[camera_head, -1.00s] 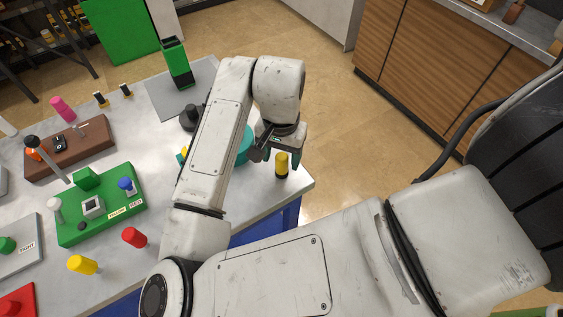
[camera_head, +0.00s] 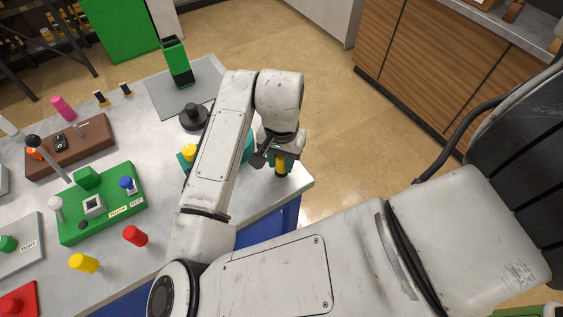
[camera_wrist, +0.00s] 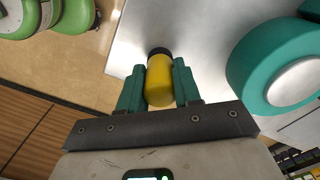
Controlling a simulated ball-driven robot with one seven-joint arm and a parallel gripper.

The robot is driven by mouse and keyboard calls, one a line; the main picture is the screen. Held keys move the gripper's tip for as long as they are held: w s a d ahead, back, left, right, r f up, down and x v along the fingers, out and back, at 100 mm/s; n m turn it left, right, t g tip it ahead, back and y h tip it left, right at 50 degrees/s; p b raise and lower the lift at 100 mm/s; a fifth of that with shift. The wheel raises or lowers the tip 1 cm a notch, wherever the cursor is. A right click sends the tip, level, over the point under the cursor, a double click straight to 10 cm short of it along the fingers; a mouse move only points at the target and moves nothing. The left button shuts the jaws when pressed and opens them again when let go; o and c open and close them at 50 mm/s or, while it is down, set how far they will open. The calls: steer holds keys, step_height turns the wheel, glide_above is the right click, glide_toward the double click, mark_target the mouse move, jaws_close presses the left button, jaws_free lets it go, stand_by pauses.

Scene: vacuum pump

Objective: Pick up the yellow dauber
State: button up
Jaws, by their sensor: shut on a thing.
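The yellow dauber (camera_wrist: 159,82) is a yellow cylinder with a black end. In the wrist view it sits between the two teal fingers of my gripper (camera_wrist: 159,85), which are shut on it from both sides. In the head view the dauber (camera_head: 280,163) stands upright near the table's right corner, with my gripper (camera_head: 279,162) around its yellow part. Its black lower end shows below the fingers and appears to be at the tabletop; I cannot tell whether it touches.
A teal round object with a pale centre (camera_wrist: 292,72) is close beside my gripper. The table edge (camera_head: 303,190) is near the dauber. A yellow-topped piece (camera_head: 188,152), a black knob (camera_head: 193,117) and a green block base (camera_head: 102,203) are further left.

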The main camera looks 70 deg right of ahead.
steer(key=shift+c, duration=0.9)
steer(key=shift+r, duration=0.1)
steer(key=shift+r, duration=0.6)
steer(key=s+a+r+p, duration=0.2)
steer(key=s+r+p, duration=0.1)
steer(key=s+r, duration=0.3)
steer(key=s+a+r+p, duration=0.2)
steer(key=s+r, duration=0.4)
steer(key=s, duration=0.1)
steer(key=shift+a+p, duration=0.25)
steer(key=shift+p, duration=0.15)
steer(key=shift+s+f, duration=0.1)
steer(key=shift+f, duration=0.1)
stand_by(1.0)
